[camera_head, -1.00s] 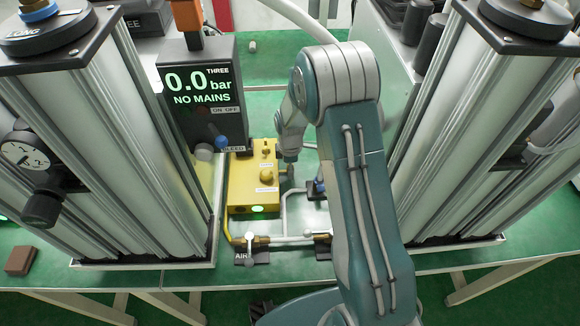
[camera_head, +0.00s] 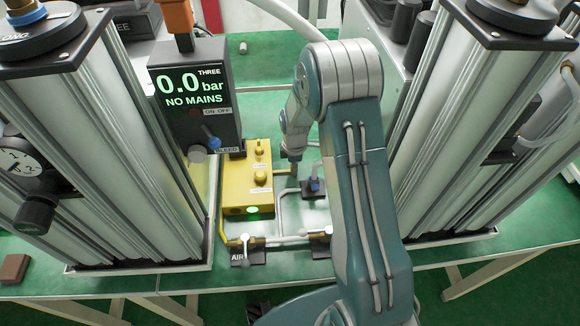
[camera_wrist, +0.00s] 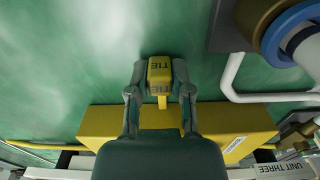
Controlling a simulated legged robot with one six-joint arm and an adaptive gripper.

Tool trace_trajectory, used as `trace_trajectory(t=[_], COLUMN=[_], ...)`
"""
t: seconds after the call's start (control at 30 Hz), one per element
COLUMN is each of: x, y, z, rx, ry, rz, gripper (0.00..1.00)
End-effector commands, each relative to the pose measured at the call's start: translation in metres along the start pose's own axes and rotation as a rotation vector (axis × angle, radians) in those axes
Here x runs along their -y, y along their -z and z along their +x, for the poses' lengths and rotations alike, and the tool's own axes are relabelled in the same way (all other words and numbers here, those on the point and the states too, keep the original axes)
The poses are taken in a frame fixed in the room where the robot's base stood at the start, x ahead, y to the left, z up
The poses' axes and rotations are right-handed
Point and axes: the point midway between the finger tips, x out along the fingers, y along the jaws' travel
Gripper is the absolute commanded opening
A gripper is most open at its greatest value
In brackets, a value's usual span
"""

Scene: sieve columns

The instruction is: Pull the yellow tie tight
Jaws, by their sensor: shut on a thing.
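A yellow block marked TIE (camera_wrist: 159,78) sits between the two fingers of my gripper (camera_wrist: 160,88) in the wrist view. My gripper is shut on it, with a finger on each side. A short yellow stem runs from the tie toward the yellow box (camera_wrist: 110,118) behind it. In the head view the yellow box (camera_head: 247,180) has knobs on top and a lit green lamp on its front. My gripper (camera_head: 294,170) is at the right side of the box there; the tie is too small or hidden to make out in that view.
A black display (camera_head: 195,92) reads 0.0 bar, NO MAINS. Valve handles (camera_head: 248,243) stand at the front. Tall metal columns (camera_head: 110,140) flank the space left and right. A brown block (camera_head: 14,268) lies far left.

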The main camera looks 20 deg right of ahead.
Motion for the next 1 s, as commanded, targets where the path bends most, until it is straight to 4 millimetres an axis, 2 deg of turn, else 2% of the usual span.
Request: trace_trajectory(t=[0.03,0.1,0.47,0.57,0.67,1.0], x=[-0.001,-0.001,0.000,0.000,-0.001,-0.002], y=[-0.002,-0.002,0.000,0.000,0.000,-0.002], z=[0.001,0.001,-0.001,-0.007,-0.023,-0.092], rx=[0.001,0.001,0.002,0.001,0.001,0.001], ry=[-0.001,-0.001,-0.001,-0.001,-0.005,-0.004], rz=[0.001,0.001,0.001,0.001,0.001,0.001], gripper=[0.37,0.63,0.63,0.63,0.63,0.63])
